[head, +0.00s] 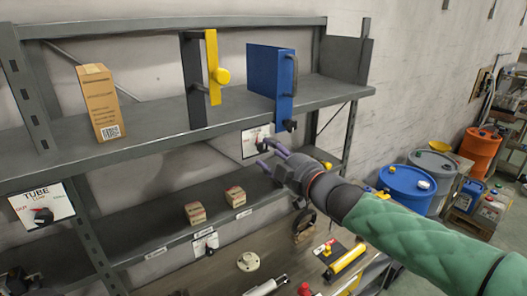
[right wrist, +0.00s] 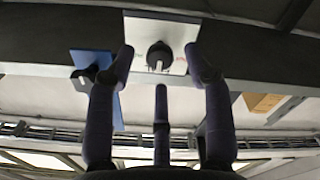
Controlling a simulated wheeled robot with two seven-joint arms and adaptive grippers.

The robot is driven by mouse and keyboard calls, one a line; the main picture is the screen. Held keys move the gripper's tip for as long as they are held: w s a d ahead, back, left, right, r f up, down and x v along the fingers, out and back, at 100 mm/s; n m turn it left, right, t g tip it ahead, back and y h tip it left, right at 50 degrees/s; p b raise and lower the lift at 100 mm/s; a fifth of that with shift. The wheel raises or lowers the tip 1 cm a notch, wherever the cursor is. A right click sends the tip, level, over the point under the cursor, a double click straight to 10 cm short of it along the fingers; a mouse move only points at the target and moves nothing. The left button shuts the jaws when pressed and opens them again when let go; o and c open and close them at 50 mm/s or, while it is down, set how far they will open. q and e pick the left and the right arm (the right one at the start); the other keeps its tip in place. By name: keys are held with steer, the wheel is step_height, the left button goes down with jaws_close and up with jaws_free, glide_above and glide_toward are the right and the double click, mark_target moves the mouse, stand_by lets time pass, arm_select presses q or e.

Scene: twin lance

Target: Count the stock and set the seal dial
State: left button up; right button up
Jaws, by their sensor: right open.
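My right gripper (head: 270,156) has its purple fingers apart and empty. In the head view it is in front of the middle shelf edge, close to a white plate (head: 256,140). In the right wrist view the open fingers (right wrist: 160,75) point toward a black round knob (right wrist: 159,55) on that white plate (right wrist: 135,28). The knob appears between the fingertips; I cannot tell whether they touch it. Two small cardboard boxes (head: 195,213) (head: 235,196) stand on the lower shelf. My left gripper is not clearly seen.
A tall cardboard box (head: 101,102), a yellow-handled panel (head: 213,68) and a blue case (head: 264,70) stand on the upper shelf. A TUBE sign plate (head: 42,206) hangs at left. A blue drum (head: 405,188) and an orange drum (head: 479,150) stand at right.

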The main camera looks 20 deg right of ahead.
mark_target(264, 149)
steer(key=shift+x, duration=0.9)
steer(key=shift+w+a+r, duration=0.1)
steer(key=shift+w+a, duration=0.15)
steer(key=shift+w, duration=0.45)
steer(key=shift+s, duration=0.1)
steer(key=shift+c, duration=0.5)
jaws_close()
